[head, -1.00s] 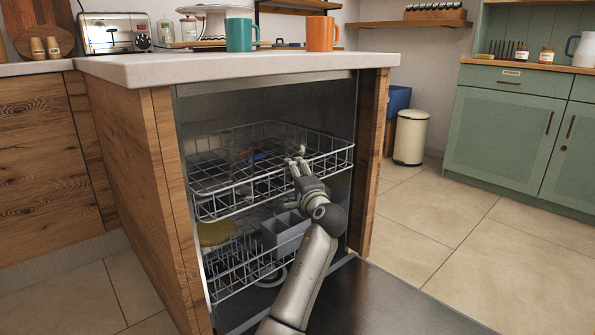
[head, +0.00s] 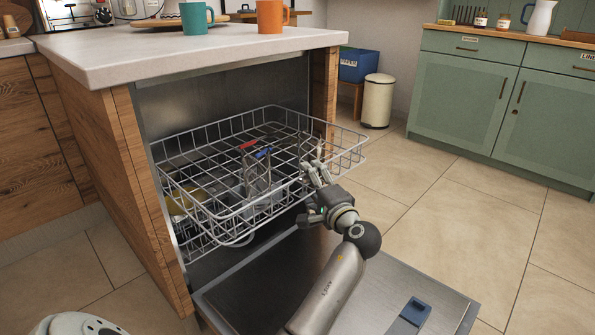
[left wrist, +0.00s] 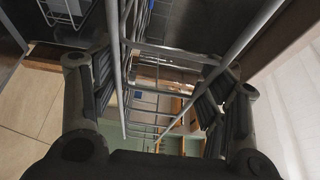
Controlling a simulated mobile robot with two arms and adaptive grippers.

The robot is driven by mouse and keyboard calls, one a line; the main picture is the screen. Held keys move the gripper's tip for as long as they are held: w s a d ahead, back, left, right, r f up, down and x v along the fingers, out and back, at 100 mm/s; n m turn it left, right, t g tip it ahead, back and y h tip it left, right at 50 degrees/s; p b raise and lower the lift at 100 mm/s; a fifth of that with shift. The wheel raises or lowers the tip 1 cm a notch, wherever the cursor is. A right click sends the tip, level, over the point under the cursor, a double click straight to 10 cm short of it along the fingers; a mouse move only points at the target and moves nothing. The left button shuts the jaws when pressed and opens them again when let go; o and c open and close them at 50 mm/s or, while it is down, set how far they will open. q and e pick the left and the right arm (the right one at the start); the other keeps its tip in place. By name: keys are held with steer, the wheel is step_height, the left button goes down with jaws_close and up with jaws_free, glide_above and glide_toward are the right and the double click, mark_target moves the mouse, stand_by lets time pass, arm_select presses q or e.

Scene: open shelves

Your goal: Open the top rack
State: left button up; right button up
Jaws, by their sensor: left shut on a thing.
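The top rack (head: 253,206) is a grey wire basket in the dishwasher under the counter. It is pulled partway out, its front beyond the counter edge. A small holder with red and blue parts (head: 256,150) shows in it. My left gripper (head: 314,172) is at the rack's front right side, with its fingers at the wires, shut on the rack. In the left wrist view the rack's wires (left wrist: 113,62) run between the fingers of the gripper (left wrist: 158,85). The exact contact is hard to see. My right gripper is not in view.
The dishwasher door (head: 375,270) lies open below the rack. The lower rack (head: 190,238) sits inside, partly hidden. Teal (head: 196,18) and orange (head: 270,16) mugs stand on the counter (head: 150,57). Floor is clear at right, before the green cabinets (head: 465,90).

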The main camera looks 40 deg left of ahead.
arm_select(q)
steer(key=shift+d+r, duration=0.25)
steer(key=shift+d, duration=0.3)
steer(key=shift+d+r, duration=0.2)
steer(key=shift+d, duration=0.3)
steer(key=o, duration=1.3)
steer(key=shift+o, duration=0.2)
steer(key=shift+f, duration=0.15)
steer(key=shift+d, duration=0.1)
steer(key=v, duration=0.7)
steer(key=shift+s+d, duration=0.15)
steer(key=shift+d, duration=0.05)
